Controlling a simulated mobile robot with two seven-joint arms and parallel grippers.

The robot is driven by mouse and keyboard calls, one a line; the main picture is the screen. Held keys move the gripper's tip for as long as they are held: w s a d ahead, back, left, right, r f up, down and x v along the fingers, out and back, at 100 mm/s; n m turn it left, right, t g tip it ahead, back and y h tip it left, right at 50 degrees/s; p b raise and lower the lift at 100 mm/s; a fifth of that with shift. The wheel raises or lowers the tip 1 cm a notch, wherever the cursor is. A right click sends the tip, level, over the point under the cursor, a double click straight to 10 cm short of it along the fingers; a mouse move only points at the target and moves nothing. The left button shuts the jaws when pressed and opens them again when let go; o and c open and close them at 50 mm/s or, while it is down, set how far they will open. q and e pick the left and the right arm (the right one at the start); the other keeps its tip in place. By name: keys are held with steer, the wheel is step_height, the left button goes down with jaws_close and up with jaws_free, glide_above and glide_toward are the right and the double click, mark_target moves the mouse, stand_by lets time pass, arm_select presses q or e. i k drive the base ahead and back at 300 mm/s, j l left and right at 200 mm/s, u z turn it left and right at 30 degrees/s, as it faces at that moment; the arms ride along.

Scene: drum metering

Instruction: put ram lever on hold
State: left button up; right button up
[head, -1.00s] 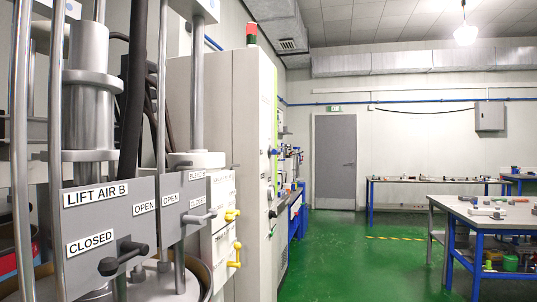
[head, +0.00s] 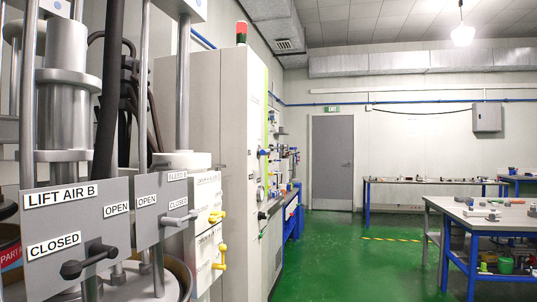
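A grey plate labelled "LIFT AIR B" (head: 77,220) stands at the left in the head view, with "CLOSED" and "OPEN" labels. Its dark lever (head: 88,262) points toward the lower left, near the "CLOSED" label. A second grey plate (head: 147,186) beside it carries "OPEN" and "CLOSED" labels and a light grey lever (head: 179,219) near "CLOSED". A lever marked as the ram lever or a "hold" label cannot be made out. Neither of my grippers is in view.
A tall pale cabinet (head: 232,150) with a red beacon stands behind the plates. Yellow handles (head: 217,217) stick out beside it. The green floor (head: 345,260) is open in the middle. A table (head: 500,225) with small parts stands at the right.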

mark_target(262, 152)
steer(key=i+l, duration=0.2)
steer(key=i, duration=0.2)
steer(key=i+l+u, duration=0.1)
steer(key=i, duration=0.3)
steer(key=l, duration=0.1)
